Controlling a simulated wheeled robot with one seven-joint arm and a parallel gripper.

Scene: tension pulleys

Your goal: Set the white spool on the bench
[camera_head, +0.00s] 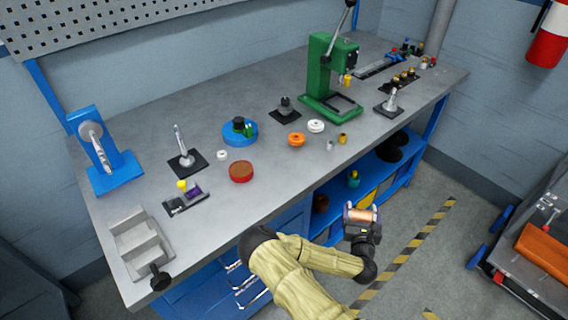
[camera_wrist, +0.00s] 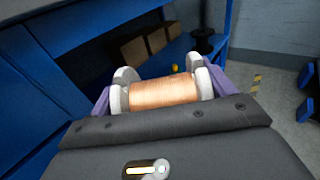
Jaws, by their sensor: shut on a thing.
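The white spool (camera_head: 361,215) has white end flanges and a winding of copper-coloured wire. It lies sideways in my gripper (camera_head: 360,216). In the wrist view the spool (camera_wrist: 165,93) spans between the two purple fingers, one at each flange, and my gripper is shut on it. The grey-topped bench (camera_head: 285,170) stands behind and to the left of my gripper. The spool is in front of the bench, apart from its front edge. My arm reaches up from the bottom of the head view.
On the bench stand a green press (camera_head: 325,75), a blue stand (camera_head: 105,155), a red disc (camera_head: 241,171), an orange ring (camera_head: 296,139) and a blue disc (camera_head: 240,133). The front right bench top has clear patches. Under it is a blue shelf (camera_head: 365,175). A cart (camera_head: 540,250) stands right.

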